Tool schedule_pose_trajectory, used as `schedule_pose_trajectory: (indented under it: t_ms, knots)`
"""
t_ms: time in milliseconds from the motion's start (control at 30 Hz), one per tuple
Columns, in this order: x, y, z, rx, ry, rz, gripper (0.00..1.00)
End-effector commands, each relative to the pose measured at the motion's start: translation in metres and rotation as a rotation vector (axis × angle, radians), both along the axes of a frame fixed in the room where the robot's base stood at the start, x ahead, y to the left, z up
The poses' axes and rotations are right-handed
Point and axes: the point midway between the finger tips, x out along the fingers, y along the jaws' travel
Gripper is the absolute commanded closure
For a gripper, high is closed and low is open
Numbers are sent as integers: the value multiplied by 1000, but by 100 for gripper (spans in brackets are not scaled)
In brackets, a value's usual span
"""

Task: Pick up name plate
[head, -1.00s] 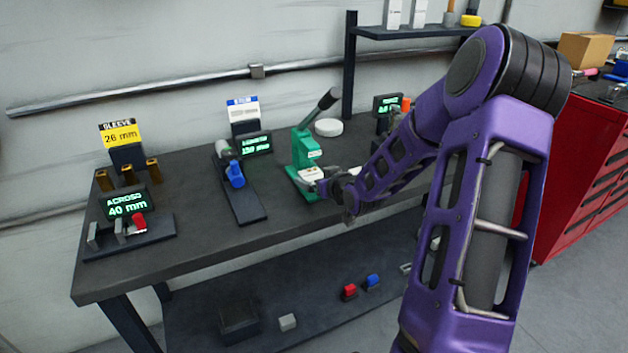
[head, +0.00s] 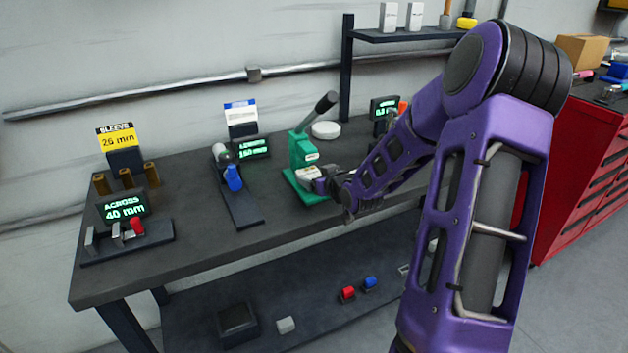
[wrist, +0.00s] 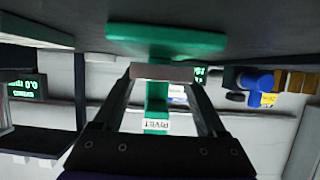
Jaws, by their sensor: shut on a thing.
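A green press (head: 302,152) with a dark lever stands on the bench; it also shows upside down in the wrist view (wrist: 165,38). A pale piece (head: 307,174) lies on its base. My gripper (head: 322,186) is low in front of the press, at its right. In the wrist view my gripper (wrist: 161,76) is shut on a thin, flat grey-brown plate (wrist: 160,71), seen edge-on between the fingertips and taken as the name plate. Its face is hidden. I cannot tell whether it touches the press.
On the bench (head: 185,228) a stand with a blue part (head: 233,178) is left of the press. A white round disc (head: 326,130) lies behind it. Farther left are a 40 mm display (head: 123,208) and brown sleeves (head: 126,178). A red cabinet (head: 575,165) stands at the right.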

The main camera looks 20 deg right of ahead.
Motion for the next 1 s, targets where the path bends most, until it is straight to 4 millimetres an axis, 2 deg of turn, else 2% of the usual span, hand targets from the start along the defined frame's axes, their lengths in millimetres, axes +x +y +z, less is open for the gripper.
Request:
schedule_pose_trajectory:
  t_ms: [167,233,700,800,1000]
  knots:
    - [0,-1,28,-3,-3,-1,87]
    - [-16,-7,23,-2,2,-5,87]
    - [-134,-43,23,-1,1,-5,87]
    - [-151,-48,23,1,0,-5,87]
    - [-169,-53,22,0,-1,-1,87]
